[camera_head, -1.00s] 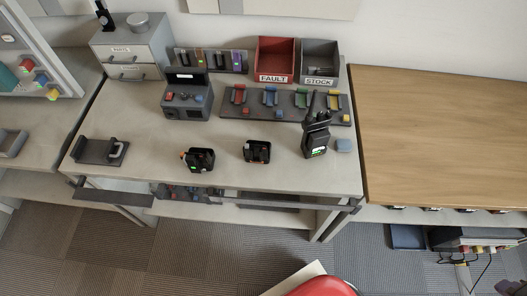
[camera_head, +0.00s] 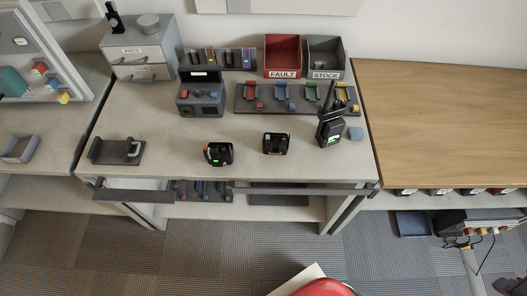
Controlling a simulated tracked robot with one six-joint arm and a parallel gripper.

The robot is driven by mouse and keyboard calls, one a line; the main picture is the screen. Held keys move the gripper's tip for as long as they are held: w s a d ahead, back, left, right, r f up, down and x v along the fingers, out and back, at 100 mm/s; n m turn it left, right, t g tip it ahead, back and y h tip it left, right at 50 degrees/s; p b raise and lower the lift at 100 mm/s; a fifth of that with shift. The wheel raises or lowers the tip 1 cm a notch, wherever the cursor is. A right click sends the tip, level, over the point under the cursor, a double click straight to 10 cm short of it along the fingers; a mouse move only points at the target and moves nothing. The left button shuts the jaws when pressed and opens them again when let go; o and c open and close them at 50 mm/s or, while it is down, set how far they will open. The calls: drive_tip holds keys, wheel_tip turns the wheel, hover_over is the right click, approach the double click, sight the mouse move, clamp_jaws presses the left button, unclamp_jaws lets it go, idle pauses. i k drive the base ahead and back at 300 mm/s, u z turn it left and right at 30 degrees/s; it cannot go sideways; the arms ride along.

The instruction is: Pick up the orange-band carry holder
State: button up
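Two small black holders stand apart on the grey workbench (camera_head: 180,160). The left black holder (camera_head: 218,154) shows a bit of orange at its left side and a green patch on its front. The right black holder (camera_head: 276,144) shows small pale and reddish marks, too small to read. I cannot tell for sure which has the orange band, though orange shows most clearly on the left one. Both stand free with nothing touching them. My gripper is not in view.
A dark grey cradle (camera_head: 117,151) lies at the left. Behind are a grey device (camera_head: 201,98), a coloured-slot rack (camera_head: 246,108), a red FAULT bin (camera_head: 283,57) and a grey STOCK bin (camera_head: 326,60).

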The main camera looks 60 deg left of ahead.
sight(278, 144)
drive_tip(key=u, duration=0.05)
drive_tip(key=k, duration=1.85)
drive_tip(key=u, duration=1.75)
drive_tip(key=i, duration=1)
drive_tip(key=u, duration=0.05)
